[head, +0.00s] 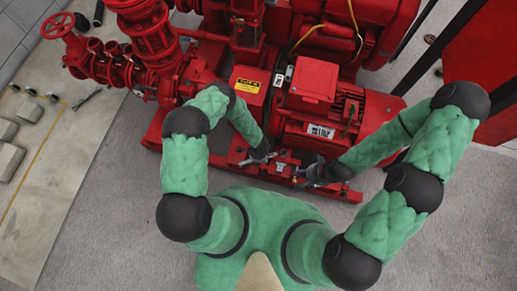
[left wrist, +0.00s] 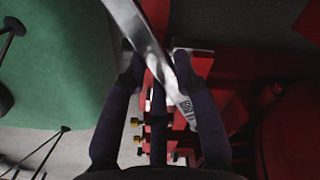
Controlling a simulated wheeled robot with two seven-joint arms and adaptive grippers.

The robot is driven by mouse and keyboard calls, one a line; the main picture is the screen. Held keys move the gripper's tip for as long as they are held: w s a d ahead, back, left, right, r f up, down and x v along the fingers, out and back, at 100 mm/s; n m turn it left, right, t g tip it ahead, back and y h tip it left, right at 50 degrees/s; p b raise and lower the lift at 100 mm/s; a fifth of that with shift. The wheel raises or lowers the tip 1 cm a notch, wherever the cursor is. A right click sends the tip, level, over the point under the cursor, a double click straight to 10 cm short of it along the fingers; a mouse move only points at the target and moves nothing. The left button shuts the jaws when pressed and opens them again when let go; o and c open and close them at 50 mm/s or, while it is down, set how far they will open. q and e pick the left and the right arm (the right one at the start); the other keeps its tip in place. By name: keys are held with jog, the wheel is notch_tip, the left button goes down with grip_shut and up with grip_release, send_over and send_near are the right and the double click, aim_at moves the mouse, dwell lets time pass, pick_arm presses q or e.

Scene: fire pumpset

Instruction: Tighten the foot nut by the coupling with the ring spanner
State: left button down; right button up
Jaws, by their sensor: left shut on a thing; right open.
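My left gripper (head: 264,156) is low at the front edge of the red pump base, below the motor. In the left wrist view its two dark fingers (left wrist: 157,76) are closed on a silver ring spanner (left wrist: 150,40), which crosses diagonally between them. The spanner's ends are not clear, and I cannot tell whether its ring sits on a nut. Several brass-coloured bolts or nuts (left wrist: 136,123) show beside the red base; which is the foot nut by the coupling is unclear. The red cover with a yellow label (head: 248,87) is behind my left gripper. My right gripper (head: 302,178) is open near the base edge.
The red motor (head: 320,120) stands just behind both grippers, and red pipework with a handwheel (head: 62,26) is at the left. Grey blocks (head: 30,108) and a small tool (head: 88,99) lie on the pale strip at the left. Grey floor in front is clear.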

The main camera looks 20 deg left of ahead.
pick_arm(q)
jog(key=shift+f, duration=1.25)
jog(key=shift+w, duration=0.1)
jog(key=shift+w+a+m, duration=0.35)
jog(key=shift+w+m, duration=0.4)
jog(key=shift+w, duration=0.05)
jog(key=shift+w+a+m, duration=0.35)
jog(key=shift+w+m, duration=0.35)
jog(key=shift+w, duration=0.05)
jog(key=shift+w+a+m, duration=0.35)
jog(key=shift+w+m, duration=0.4)
jog(key=shift+w, duration=0.05)
jog(key=shift+s+d+n+p, duration=0.1)
jog(key=shift+s+n+p, duration=0.2)
jog(key=shift+s, duration=0.1)
notch_tip(320, 180, up, 5)
jog(key=p, duration=0.3)
jog(key=shift+p, duration=0.4)
dwell(0.4)
